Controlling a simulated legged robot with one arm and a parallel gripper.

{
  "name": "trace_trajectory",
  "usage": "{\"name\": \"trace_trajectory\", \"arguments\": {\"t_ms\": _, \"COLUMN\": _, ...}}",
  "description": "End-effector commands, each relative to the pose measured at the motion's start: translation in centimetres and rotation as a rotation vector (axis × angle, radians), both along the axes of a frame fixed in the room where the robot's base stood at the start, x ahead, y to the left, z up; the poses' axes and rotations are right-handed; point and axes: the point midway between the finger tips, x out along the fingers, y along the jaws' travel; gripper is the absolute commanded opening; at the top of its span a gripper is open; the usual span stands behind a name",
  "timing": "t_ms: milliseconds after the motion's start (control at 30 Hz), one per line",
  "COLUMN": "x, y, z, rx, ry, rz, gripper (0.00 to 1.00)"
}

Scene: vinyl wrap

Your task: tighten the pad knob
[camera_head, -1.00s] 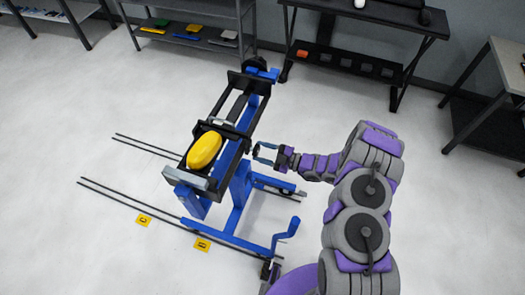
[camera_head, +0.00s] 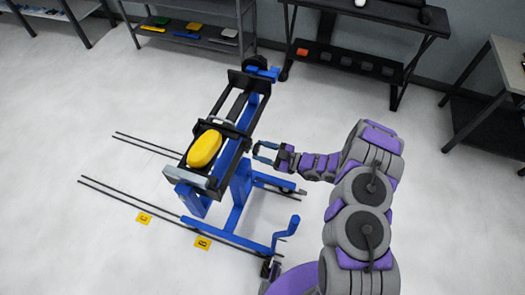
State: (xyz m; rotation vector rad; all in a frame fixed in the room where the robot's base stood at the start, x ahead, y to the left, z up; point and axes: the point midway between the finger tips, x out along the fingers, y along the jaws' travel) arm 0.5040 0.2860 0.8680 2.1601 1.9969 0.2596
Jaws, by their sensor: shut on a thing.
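A blue and black stand (camera_head: 240,190) stands on the floor at the centre, with a long black frame on top. A yellow rounded pad-like object (camera_head: 204,149) lies in the near part of that frame. My gripper (camera_head: 258,152) reaches in from the right and is at the right side of the frame, just right of the yellow object. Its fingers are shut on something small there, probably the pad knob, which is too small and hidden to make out.
Dark rails (camera_head: 150,212) run along the floor. Yellow floor markers B (camera_head: 202,243) and C (camera_head: 144,218) lie beside them. A blue crank-like part (camera_head: 287,232) rises at the stand's near right. A shelf (camera_head: 195,40) and a dark table (camera_head: 375,22) stand behind. The left floor is mostly clear.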

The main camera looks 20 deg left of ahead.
Motion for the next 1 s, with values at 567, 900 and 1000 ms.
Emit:
{"name": "trace_trajectory", "arguments": {"t_ms": 567, "x": -0.1, "y": 0.0, "z": -0.1, "rx": -0.003, "ry": -0.002, "rz": 0.0, "gripper": 0.75}}
{"name": "trace_trajectory", "arguments": {"t_ms": 900, "x": -0.1, "y": -0.3, "z": 0.0, "rx": -0.002, "ry": -0.002, "rz": -0.001, "gripper": 0.75}}
{"name": "trace_trajectory", "arguments": {"t_ms": 1000, "x": -0.1, "y": -1.3, "z": 0.1, "rx": -0.001, "ry": -0.002, "rz": -0.003, "gripper": 0.75}}
